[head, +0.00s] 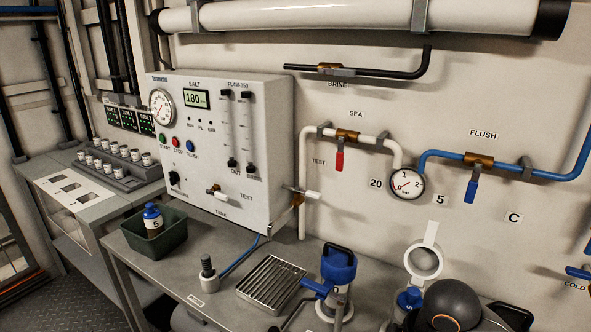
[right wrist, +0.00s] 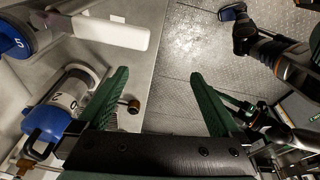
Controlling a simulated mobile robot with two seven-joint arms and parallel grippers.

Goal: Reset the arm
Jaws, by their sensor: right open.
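My right gripper (right wrist: 160,74) shows in the right wrist view. Its two green fingers stand wide apart with nothing between them, over the bench edge and the floor. In the head view a dark rounded arm joint of mine with an orange ring (head: 452,306) is at the bottom right; no fingers show there. My left gripper cannot be made out in either view. A blue-topped canister (head: 338,268) stands on the bench, and in the right wrist view it lies just left of the left-hand finger (right wrist: 68,104).
The grey bench (head: 225,296) holds a green bin (head: 152,243) with a blue-capped bottle (head: 152,217), a slotted metal tray (head: 270,280) and a white ring holder (head: 424,262). A white control box (head: 225,140), pipes and a pressure gauge (head: 407,184) stand behind. Floor (right wrist: 180,50) is open beyond the bench.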

